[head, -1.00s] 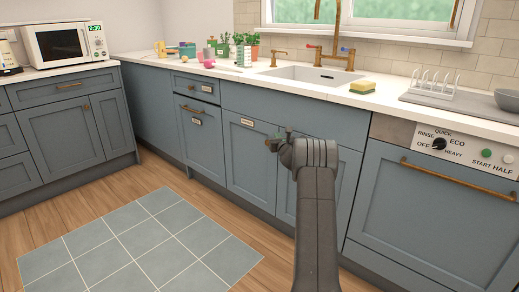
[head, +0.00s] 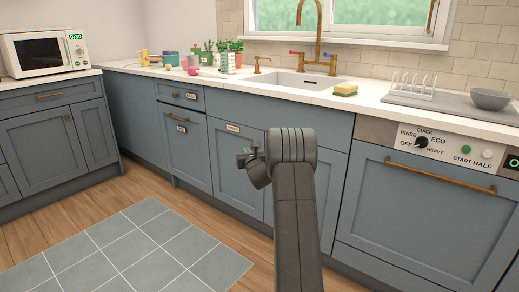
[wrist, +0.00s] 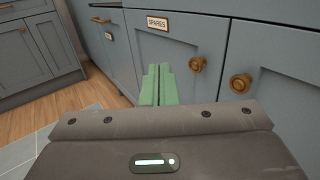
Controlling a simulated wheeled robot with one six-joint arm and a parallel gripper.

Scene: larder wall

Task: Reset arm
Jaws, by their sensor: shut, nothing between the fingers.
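My arm rises from the bottom middle of the head view, bent at a grey joint in front of the blue-grey lower cupboards. My gripper (head: 243,157) shows small at the left of that joint, partly hidden by it. In the wrist view my gripper (wrist: 158,84) has its two green fingers side by side and closed, with nothing between them. Beyond the fingers is a cupboard door (wrist: 175,50) labelled SPARES. The fingers appear apart from the door.
The worktop holds a sink (head: 290,82), a sponge (head: 345,89), a dish rack (head: 412,88), a grey bowl (head: 491,99) and several pots and small items at the left. A dishwasher (head: 420,215) stands at the right. The tiled floor mat (head: 130,250) is clear.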

